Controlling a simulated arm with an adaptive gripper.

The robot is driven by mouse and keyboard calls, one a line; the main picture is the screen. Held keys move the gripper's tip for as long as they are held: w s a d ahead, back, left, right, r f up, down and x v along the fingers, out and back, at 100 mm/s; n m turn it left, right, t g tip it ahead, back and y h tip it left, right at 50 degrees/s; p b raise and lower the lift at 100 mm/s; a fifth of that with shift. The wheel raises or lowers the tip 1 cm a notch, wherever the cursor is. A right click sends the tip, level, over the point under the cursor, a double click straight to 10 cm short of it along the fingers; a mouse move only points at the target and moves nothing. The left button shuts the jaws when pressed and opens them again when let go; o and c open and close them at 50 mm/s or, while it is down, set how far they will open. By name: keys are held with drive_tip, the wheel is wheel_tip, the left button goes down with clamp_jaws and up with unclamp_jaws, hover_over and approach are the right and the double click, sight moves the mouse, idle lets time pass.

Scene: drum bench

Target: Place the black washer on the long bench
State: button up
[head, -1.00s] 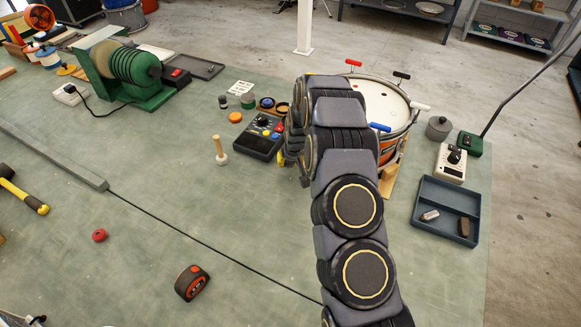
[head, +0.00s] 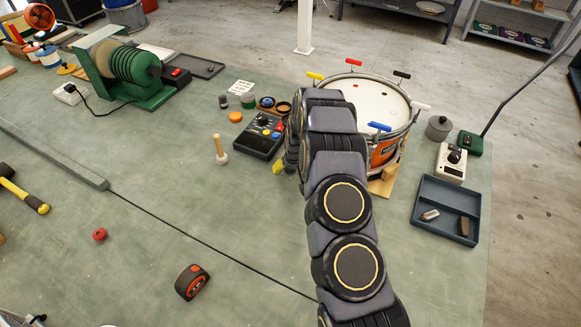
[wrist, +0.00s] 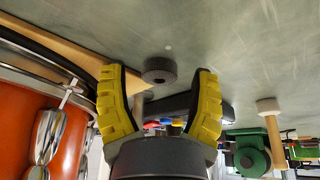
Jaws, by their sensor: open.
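In the wrist view a small black washer (wrist: 160,73), dark and round, is at the bench surface. It shows between the two yellow fingers of my gripper (wrist: 160,68), which are open with a gap on both sides of it. I cannot tell how far it lies beyond the fingertips. In the head view my arm hides the washer and most of my gripper; only a yellow finger (head: 278,168) shows left of the arm. The long bench (head: 200,240) has a wide green top.
The drum (head: 372,105) stands close right of my gripper. A black control box (head: 258,137) and a wooden-handled mallet (head: 220,149) are to the left. A blue tray (head: 446,211) lies farther right.

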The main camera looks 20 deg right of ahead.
drive_tip(key=s+a+r+g, duration=0.1)
drive_tip(key=s+a+r, duration=0.1)
drive_tip(key=s+r, duration=0.65)
drive_tip(key=s+a+r+g, duration=0.1)
drive_tip(key=s+a+r, duration=0.3)
drive_tip(key=r, duration=0.8)
drive_tip(key=s+a+r+g, duration=0.1)
drive_tip(key=s+r, duration=0.2)
drive_tip(key=s, duration=0.7)
drive_tip(key=s+a+r+g, duration=0.1)
drive_tip(key=s+r, duration=0.2)
drive_tip(key=s, duration=0.7)
drive_tip(key=s+a+r+n+g, duration=0.1)
drive_tip(key=s+r+g, duration=0.1)
drive_tip(key=s, duration=0.8)
drive_tip(key=shift+r, duration=0.9)
